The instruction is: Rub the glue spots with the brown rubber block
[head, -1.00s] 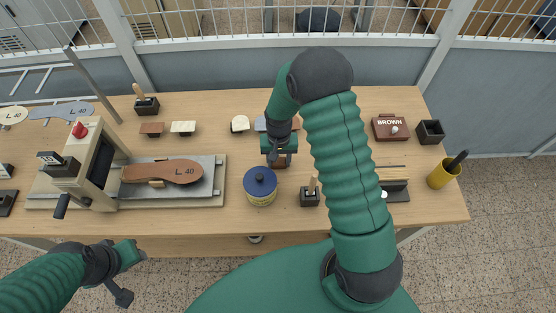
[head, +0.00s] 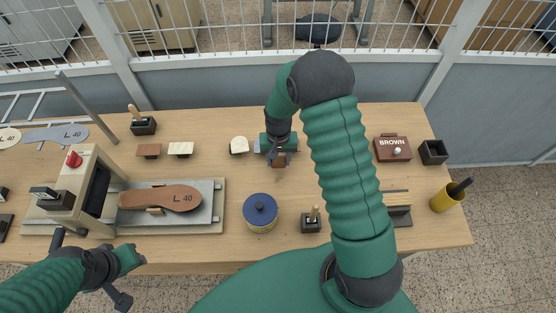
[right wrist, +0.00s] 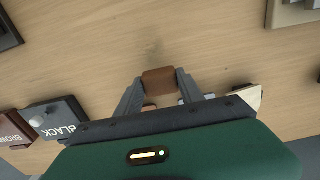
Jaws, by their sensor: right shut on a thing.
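My right gripper (right wrist: 160,88) is shut on the brown rubber block (right wrist: 159,82), which sits between the two fingertips in the right wrist view. In the head view the right gripper (head: 279,156) and block (head: 279,161) are over the back middle of the table, right of a pale rounded piece. A faint dark smudge (right wrist: 153,47) lies on the wood just beyond the block in the wrist view; I cannot tell if it is glue. Whether the block touches the table is unclear. My left gripper (head: 139,259) is at the front left; its finger opening is unclear.
A blue-and-yellow tin (head: 260,212) and a small black holder (head: 311,223) stand in front of the right gripper. The press (head: 79,187) with a brown sole (head: 160,198) is left. A BROWN box (head: 392,148) and yellow cup (head: 447,198) are right. A BLACK box (right wrist: 58,121) is near the gripper.

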